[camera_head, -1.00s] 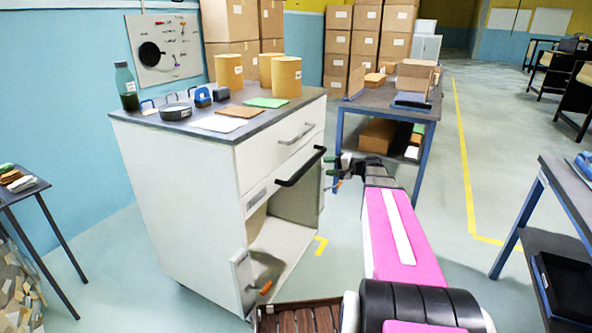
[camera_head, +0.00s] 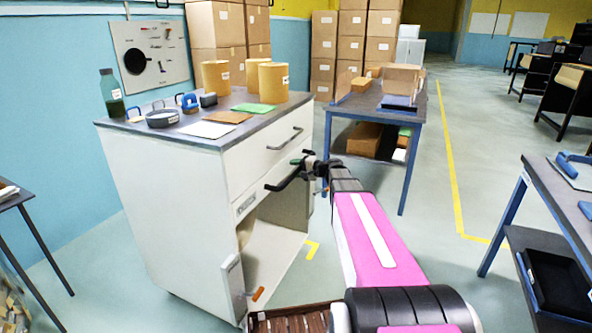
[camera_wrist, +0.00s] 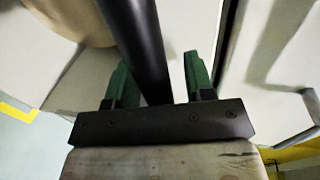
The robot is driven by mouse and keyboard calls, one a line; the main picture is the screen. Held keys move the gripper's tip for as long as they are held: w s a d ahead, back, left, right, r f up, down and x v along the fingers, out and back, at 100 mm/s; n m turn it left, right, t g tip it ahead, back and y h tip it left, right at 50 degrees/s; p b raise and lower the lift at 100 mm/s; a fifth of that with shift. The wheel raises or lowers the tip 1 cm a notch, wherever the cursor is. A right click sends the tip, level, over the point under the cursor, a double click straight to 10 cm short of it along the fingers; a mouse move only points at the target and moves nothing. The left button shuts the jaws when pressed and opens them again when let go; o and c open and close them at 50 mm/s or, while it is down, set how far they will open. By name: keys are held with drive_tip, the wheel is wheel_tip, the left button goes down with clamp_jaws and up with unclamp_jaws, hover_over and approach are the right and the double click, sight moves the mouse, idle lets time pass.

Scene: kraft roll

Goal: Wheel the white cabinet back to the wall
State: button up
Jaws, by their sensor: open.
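The white cabinet (camera_head: 165,205) stands at an angle left of centre in the head view, with a grey top, a drawer and an open lower compartment. A black bar handle (camera_head: 284,181) sticks out from its front below the drawer. My gripper (camera_head: 307,166) is at the right end of this handle in the head view. In the wrist view the black bar (camera_wrist: 143,40) runs between my two green fingers (camera_wrist: 157,70), which are open with a gap beside the bar. Whether a finger touches the bar I cannot tell.
Yellow rolls (camera_head: 273,82), a green bottle (camera_head: 111,95) and small items stand on the cabinet top. The blue wall (camera_head: 70,110) is behind it. A blue-legged table (camera_head: 371,115) stands behind my gripper, another bench (camera_head: 560,195) at right.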

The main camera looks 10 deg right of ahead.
drive_tip(key=shift+c, duration=0.4)
clamp_jaws()
drive_tip(key=shift+w, duration=0.1)
